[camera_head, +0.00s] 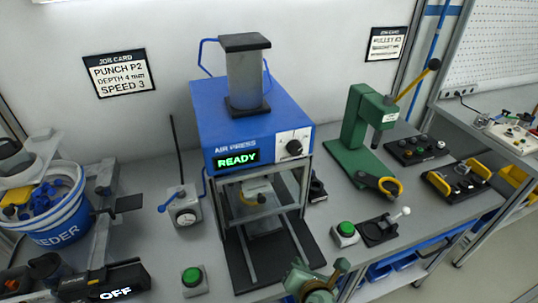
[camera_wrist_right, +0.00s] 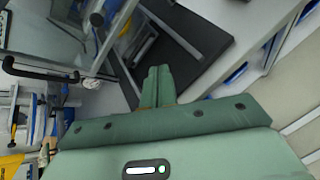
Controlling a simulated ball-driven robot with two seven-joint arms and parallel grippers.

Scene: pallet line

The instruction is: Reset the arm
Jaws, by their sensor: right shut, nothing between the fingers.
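My right gripper (camera_head: 318,286) is at the bottom of the head view, in front of the air press and just right of its dark base rails. In the right wrist view its two green fingers (camera_wrist_right: 157,86) are together with nothing between them. The blue air press (camera_head: 250,125) stands mid-bench, and its green display reads READY. The gripper is apart from the press frame. My left gripper is not in clear view.
A green button box (camera_head: 193,280) stands left of the press rails and another (camera_head: 345,232) right of them. A black joystick box (camera_head: 382,230), a green lever press (camera_head: 360,140) and black-and-yellow trays stand further right. A blue-white feeder bowl (camera_head: 55,215) is at left.

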